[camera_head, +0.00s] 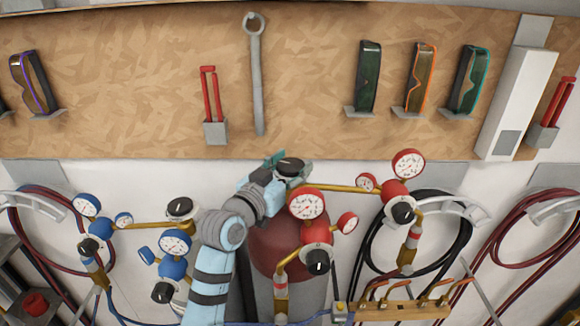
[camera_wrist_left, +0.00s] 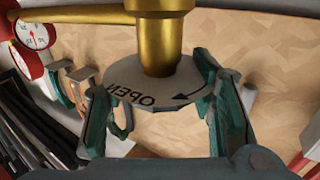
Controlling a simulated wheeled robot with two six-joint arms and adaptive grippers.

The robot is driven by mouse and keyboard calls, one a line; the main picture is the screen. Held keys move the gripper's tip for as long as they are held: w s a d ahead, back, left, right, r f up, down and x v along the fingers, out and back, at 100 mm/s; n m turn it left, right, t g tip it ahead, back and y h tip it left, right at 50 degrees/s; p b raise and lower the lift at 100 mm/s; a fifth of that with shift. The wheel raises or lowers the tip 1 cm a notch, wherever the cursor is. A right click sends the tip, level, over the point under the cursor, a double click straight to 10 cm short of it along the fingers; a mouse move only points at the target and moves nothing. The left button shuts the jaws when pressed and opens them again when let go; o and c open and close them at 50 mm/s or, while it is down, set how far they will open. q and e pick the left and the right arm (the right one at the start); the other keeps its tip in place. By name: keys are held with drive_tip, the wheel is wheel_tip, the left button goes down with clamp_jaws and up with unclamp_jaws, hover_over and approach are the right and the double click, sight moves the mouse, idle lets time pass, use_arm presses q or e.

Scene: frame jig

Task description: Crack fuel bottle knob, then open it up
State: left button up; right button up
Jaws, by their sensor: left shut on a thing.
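The red fuel bottle (camera_head: 272,250) stands in the middle of the head view, partly hidden behind my left arm and the red gauges. Its knob (camera_head: 289,166) is a dark disc with a white mark, at the top of the bottle. My left gripper (camera_head: 285,171) is at the knob and shut on it. In the left wrist view the knob (camera_wrist_left: 160,92) shows a grey face with "OPEN" and a curved arrow, below a brass stem (camera_wrist_left: 160,35). The teal fingers of the left gripper (camera_wrist_left: 152,100) stand on both sides of it. My right gripper is not in view.
Red regulators with a front gauge (camera_head: 306,203) and an upper gauge (camera_head: 408,164) sit close right of my left arm. Blue gauges (camera_head: 174,243) stand to its left. A wrench (camera_head: 257,80) hangs on the board above. A black hose (camera_head: 363,235) is coiled at right.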

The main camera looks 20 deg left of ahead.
sight(292, 164)
use_arm(q)
drive_tip(key=o, duration=1.2)
wheel_tip(292, 164, up, 10)
drive_tip(key=shift+d, duration=0.1)
